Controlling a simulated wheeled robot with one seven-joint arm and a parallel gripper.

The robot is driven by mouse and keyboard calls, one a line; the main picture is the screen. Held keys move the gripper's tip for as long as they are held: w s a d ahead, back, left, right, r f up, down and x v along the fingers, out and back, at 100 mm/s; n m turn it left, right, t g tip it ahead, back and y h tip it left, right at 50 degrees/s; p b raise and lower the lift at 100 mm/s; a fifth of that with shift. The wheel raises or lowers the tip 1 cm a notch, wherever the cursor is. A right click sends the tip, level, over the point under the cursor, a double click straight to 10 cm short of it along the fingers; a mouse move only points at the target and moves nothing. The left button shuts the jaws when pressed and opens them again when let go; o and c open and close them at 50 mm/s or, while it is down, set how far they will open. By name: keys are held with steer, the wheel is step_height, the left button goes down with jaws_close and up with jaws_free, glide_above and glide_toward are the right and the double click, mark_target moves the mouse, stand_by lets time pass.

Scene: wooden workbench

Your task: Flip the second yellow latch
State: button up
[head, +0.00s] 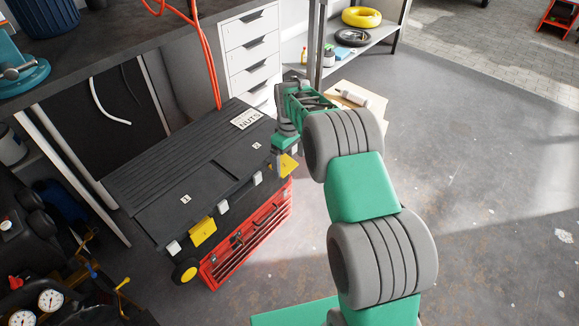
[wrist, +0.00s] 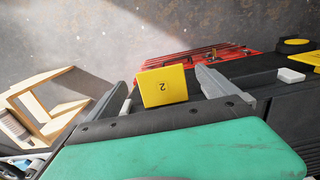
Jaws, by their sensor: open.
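The toolbox (head: 151,187) has a black lid and a red drawer front. Two yellow latches sit along its front edge. The yellow latch marked 2 (wrist: 163,85) is near the toolbox's right end; its plate (head: 289,166) shows just below my gripper (head: 284,148). In the wrist view this latch lies between my two grey fingers, which are open on either side of it. I cannot tell whether they touch it. The other yellow latch (head: 203,232) is near the toolbox's left end, away from my gripper, and also shows at the wrist view's right edge (wrist: 314,58).
White clips (head: 223,207) line the lid's front edge. A yellow-hubbed wheel (head: 187,272) is at the toolbox's lower left corner. A dark workbench (head: 110,48) stands behind, with white drawers (head: 250,50) beside it. A wooden crate (wrist: 48,112) is left in the wrist view. Floor at right is clear.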

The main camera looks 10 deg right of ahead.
step_height(320, 180, down, 2)
steer(key=shift+f, duration=0.25)
steer(key=c, duration=1.4)
steer(key=shift+o, duration=0.2)
